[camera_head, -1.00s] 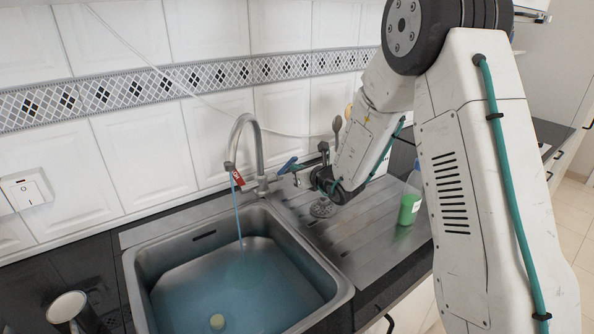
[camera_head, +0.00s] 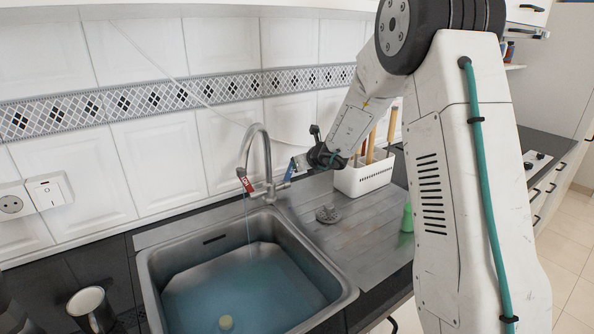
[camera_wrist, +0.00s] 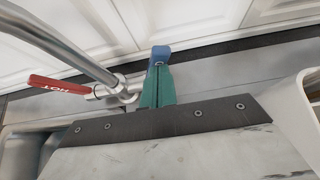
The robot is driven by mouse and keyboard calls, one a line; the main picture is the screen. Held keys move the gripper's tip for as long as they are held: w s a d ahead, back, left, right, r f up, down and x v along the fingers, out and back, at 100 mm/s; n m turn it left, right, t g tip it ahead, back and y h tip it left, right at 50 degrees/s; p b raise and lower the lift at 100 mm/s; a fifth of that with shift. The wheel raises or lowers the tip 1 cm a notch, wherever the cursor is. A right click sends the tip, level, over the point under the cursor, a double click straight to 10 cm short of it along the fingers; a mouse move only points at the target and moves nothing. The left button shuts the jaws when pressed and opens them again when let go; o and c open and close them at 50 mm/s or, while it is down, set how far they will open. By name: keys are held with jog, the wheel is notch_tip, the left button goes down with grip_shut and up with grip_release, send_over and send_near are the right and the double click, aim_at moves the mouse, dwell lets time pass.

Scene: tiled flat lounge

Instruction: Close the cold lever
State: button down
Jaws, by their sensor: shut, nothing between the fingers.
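The blue cold lever (camera_head: 289,171) is on the right side of the steel faucet (camera_head: 266,150). In the wrist view its blue end (camera_wrist: 160,52) shows just beyond my fingertips, and the rest is hidden behind them. My gripper (camera_head: 300,164) is shut and empty, with its teal fingers (camera_wrist: 158,85) together at the lever. I cannot tell whether they touch it. The red hot lever (camera_head: 248,185) is on the faucet's left; its HOT label shows in the wrist view (camera_wrist: 62,86). A thin stream of water (camera_head: 247,222) falls from the spout.
The steel sink (camera_head: 345,292) below holds bluish water. A white utensil holder (camera_head: 365,180) stands close to my gripper's right, on the drainboard (camera_head: 350,235). A green bottle (camera_head: 407,218) and a mug (camera_head: 90,305) stand nearby. The tiled wall is close behind the faucet.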

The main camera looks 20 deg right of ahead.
jog(key=shift+w+a+r, duration=0.1)
jog(key=shift+w+r, duration=0.1)
jog(key=shift+w, duration=0.15)
jog(key=shift+w+r, duration=0.15)
dwell(0.3)
